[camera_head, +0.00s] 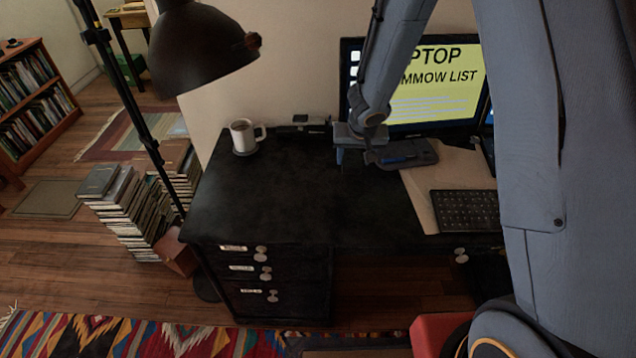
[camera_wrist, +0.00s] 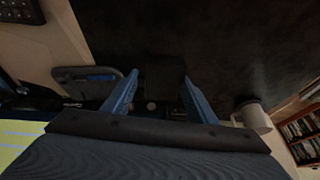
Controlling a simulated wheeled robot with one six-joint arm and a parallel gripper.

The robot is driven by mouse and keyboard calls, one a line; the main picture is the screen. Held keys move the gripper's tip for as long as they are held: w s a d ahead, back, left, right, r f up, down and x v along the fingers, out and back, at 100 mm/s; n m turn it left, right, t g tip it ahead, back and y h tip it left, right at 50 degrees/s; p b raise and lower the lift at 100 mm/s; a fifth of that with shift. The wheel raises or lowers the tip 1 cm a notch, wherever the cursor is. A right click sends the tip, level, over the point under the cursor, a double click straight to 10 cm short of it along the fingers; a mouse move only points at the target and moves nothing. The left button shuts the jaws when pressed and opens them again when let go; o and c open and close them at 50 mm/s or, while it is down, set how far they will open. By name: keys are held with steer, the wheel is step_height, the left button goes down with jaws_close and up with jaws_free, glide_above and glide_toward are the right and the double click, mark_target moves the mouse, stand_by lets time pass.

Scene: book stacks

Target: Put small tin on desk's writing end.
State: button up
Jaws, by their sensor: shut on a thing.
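My gripper (camera_head: 355,156) is over the back of the black desk (camera_head: 300,195), just left of the monitor. In the wrist view its two blue fingers (camera_wrist: 161,78) stand apart, with a dark block between them. This block looks like the small tin (camera_wrist: 158,90), but it blends into the black desktop and its details are unclear. I cannot make out the tin in the head view. I cannot tell whether it touches the desk. The left and middle of the desktop are bare.
A white mug (camera_head: 243,136) stands at the back left. A small dark device (camera_head: 301,124) lies by the wall. A grey tray with a blue item (camera_head: 405,153), a keyboard (camera_head: 464,211) and a monitor (camera_head: 440,85) are on the right. A black lamp (camera_head: 200,50) hangs over the left.

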steer(key=a+f+b, duration=0.1)
steer(key=f+b, duration=0.1)
steer(key=f, duration=0.1)
steer(key=a+f+b, duration=0.1)
steer(key=a+f, duration=0.1)
steer(key=f, duration=0.2)
steer(key=w+a+f+b, duration=0.1)
steer(key=f+b, duration=0.1)
steer(key=f, duration=0.2)
steer(key=shift+w+a+f+b, duration=0.1)
steer(key=shift+a+f+b, duration=0.1)
steer(key=shift+b, duration=0.1)
steer(key=shift+f+b, duration=0.15)
steer(key=shift+b, duration=0.15)
steer(key=o, duration=1.3)
